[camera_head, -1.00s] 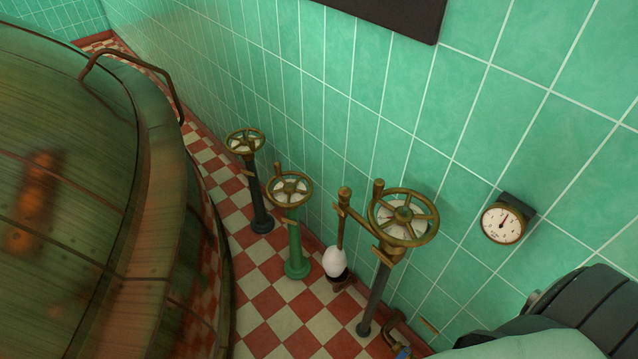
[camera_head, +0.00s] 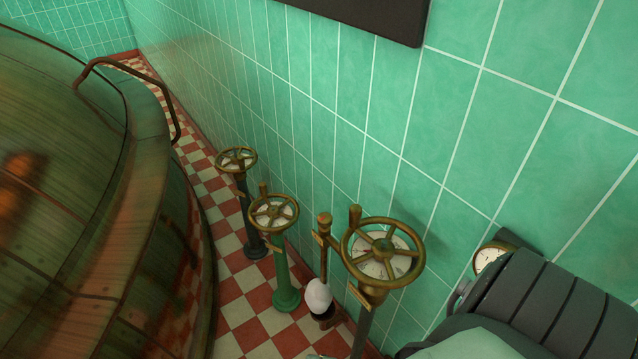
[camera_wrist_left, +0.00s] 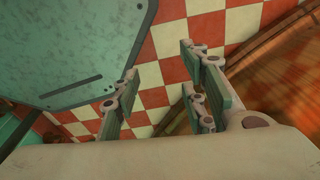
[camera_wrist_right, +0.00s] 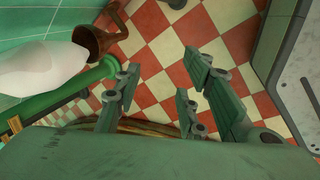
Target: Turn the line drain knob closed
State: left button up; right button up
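Three brass handwheels stand on posts along the tiled wall in the head view: a near one (camera_head: 383,253), a middle one on a green post (camera_head: 287,285), and a far one (camera_head: 236,160). A brass-topped rod with a white bulb (camera_head: 319,295) stands between the near and middle ones. I cannot tell which is the line drain knob. My right gripper (camera_wrist_right: 163,92) is open and empty; a green post (camera_wrist_right: 75,92) and a white bulb (camera_wrist_right: 40,68) lie to its left in its wrist view. My left gripper (camera_wrist_left: 160,90) is open and empty above the checkered floor.
A large copper kettle (camera_head: 90,220) fills the left, with a bent rail (camera_head: 130,65) on it. A round gauge (camera_head: 491,257) on the wall is partly hidden by my right arm. The checkered floor (camera_head: 228,292) between kettle and posts is a narrow free strip.

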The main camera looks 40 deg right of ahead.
jog(key=w+d+r+n+t+h+b, duration=0.1)
jog(key=w+d+r+h+b, duration=0.15)
jog(key=w, duration=0.35)
jog(key=w+d+r+t+h+b, duration=0.1)
jog(key=w+r+b, duration=0.15)
jog(key=w, duration=0.45)
jog(key=m+g+h+b, duration=0.3)
jog(key=m+h+b, duration=0.5)
jog(key=h+b, duration=0.4)
send_near(319, 224)
jog(key=d+b, duration=0.1)
jog(key=d, duration=0.3)
jog(key=shift+y, duration=0.45)
jog(key=d, duration=0.5)
jog(key=w+d+r, duration=0.1)
jog(key=d, duration=0.1)
jog(key=shift+d, duration=0.25)
pick_arm(q)
jog(key=w+d+f+t, duration=0.1)
jog(key=w+f, duration=0.4)
jog(key=w, duration=0.5)
jog(key=shift+d, duration=0.5)
pick_arm(e)
jog(key=shift+d, duration=0.25)
pick_arm(q)
jog(key=shift+w+f, duration=0.1)
pick_arm(e)
jog(key=shift+c, duration=0.7)
grip_shut()
